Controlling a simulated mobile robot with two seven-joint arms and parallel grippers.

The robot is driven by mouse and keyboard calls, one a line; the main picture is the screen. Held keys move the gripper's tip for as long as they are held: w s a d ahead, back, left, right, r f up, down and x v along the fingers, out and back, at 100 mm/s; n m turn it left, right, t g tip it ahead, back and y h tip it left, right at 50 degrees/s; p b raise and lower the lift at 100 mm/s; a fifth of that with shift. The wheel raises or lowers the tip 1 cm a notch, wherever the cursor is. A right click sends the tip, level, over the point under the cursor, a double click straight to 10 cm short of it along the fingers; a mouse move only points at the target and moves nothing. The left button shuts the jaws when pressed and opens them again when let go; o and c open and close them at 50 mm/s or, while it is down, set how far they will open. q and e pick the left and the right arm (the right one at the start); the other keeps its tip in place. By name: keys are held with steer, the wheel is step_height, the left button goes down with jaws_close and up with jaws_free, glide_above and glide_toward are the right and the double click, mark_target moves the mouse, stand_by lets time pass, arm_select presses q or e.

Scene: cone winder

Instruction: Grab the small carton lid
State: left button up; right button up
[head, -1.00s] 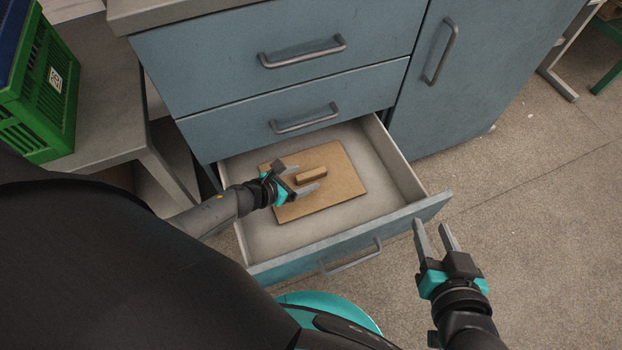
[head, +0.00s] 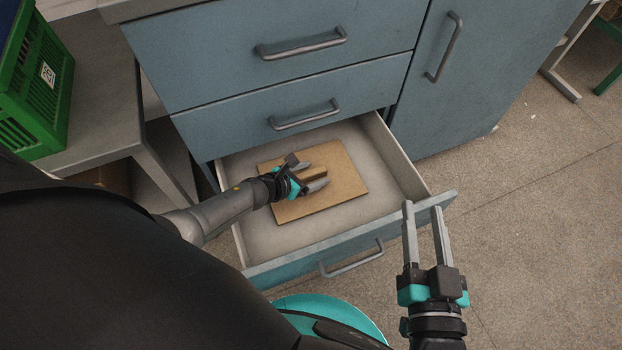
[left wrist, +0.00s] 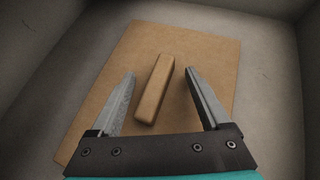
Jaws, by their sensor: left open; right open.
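The small carton lid (head: 345,187) is a flat brown board with a raised bar-shaped handle (head: 318,172) on top. It lies in the open bottom drawer (head: 390,165). In the left wrist view the lid (left wrist: 205,60) fills the middle, with its handle (left wrist: 155,90) between my fingers. My left gripper (head: 308,174) is open over the lid, its fingers on either side of the handle; I cannot tell whether they touch it. My right gripper (head: 423,205) is open and empty, in front of the drawer's right front corner.
The drawer walls surround the lid on all sides. Two closed drawers (head: 290,75) are above, and a closed cabinet door (head: 470,80) is at the right. A green crate (head: 40,90) stands on a grey table (head: 100,110) at the left. Open floor lies at the right.

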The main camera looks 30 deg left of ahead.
arm_select(q)
steer(key=shift+w+f, duration=0.1)
steer(key=shift+w, duration=0.05)
jaws_close()
stand_by(0.7)
